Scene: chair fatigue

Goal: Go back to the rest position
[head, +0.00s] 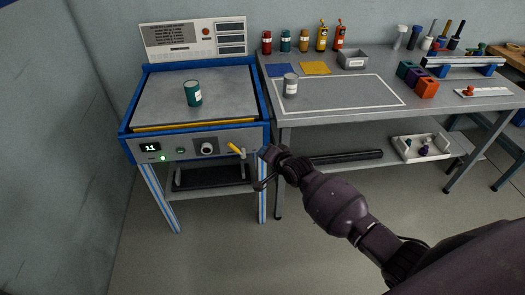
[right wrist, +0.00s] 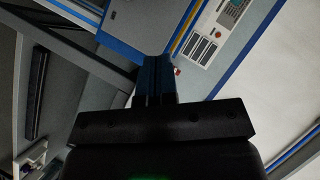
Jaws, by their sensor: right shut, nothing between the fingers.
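My right arm reaches in from the lower right of the head view. Its gripper (head: 262,170) is shut and empty, in front of the right front corner of the blue-framed machine (head: 152,131). It is a little right of and below the yellow lever (head: 235,148) on the machine's front panel; whether it touches the panel I cannot tell. In the right wrist view the closed fingers (right wrist: 154,78) show dark before the panel. My left gripper is not in view.
A workbench (head: 440,107) adjoins on the right, with a grey can (head: 290,85), several bottles, a grey bin (head: 352,60) and coloured blocks (head: 417,80). A white tray (head: 421,148) is on its lower shelf. A wall (head: 60,150) is at left. Floor in front is clear.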

